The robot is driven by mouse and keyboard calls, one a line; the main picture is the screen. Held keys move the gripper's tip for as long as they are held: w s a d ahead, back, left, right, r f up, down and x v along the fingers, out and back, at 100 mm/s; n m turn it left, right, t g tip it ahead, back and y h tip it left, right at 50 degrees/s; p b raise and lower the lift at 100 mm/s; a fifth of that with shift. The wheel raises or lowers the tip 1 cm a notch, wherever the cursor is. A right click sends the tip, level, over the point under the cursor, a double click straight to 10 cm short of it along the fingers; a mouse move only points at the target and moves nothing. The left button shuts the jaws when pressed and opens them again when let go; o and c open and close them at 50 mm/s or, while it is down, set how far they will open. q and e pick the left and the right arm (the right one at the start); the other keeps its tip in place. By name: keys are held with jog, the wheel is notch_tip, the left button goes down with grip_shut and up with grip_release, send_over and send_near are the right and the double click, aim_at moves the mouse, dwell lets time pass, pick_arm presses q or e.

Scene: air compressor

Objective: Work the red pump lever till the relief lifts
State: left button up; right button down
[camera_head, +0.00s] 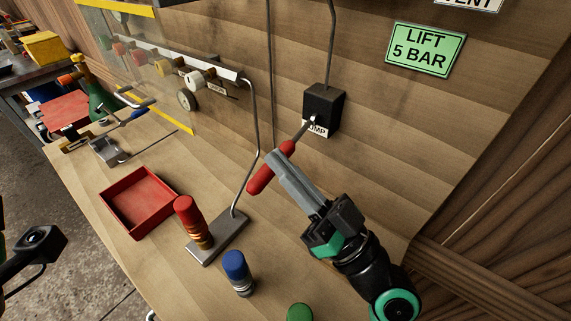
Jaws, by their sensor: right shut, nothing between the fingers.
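The red pump lever (261,181) slopes down and left from a black box (322,106) on the wooden back panel, above a partly covered label ending in "UMP". My right gripper (275,160) is shut, its grey fingers crossing in front of the red grip and hiding its middle. Nothing is held between the fingers; I cannot tell whether they touch the lever. A red-topped brass fitting (190,220) stands upright on a metal plate with a grey pipe; I cannot tell if it is the relief. Part of my left arm shows at the left edge, without its fingers.
A green sign (426,50) reads "LIFT 5 BAR". An empty red tray (140,202) lies on the bench. A blue-capped cylinder (236,272) and a green cap (299,312) stand near the front. A pipe with several coloured knobs (195,80) runs along the panel.

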pick_arm(q)
jog(key=shift+s+d+r+b, duration=0.1)
jog(key=shift+r+b, duration=0.1)
jog(key=shift+b, duration=0.2)
pick_arm(e)
jog(key=s+d+f, duration=0.2)
jog(key=s+d, duration=0.3)
jog(key=d, duration=0.2)
jog(key=shift+s+d+f, duration=0.15)
jog(key=shift+s+f, duration=0.15)
jog(key=shift+f, duration=0.1)
dwell(1.8)
pick_arm(q)
jog(key=shift+o, duration=0.7)
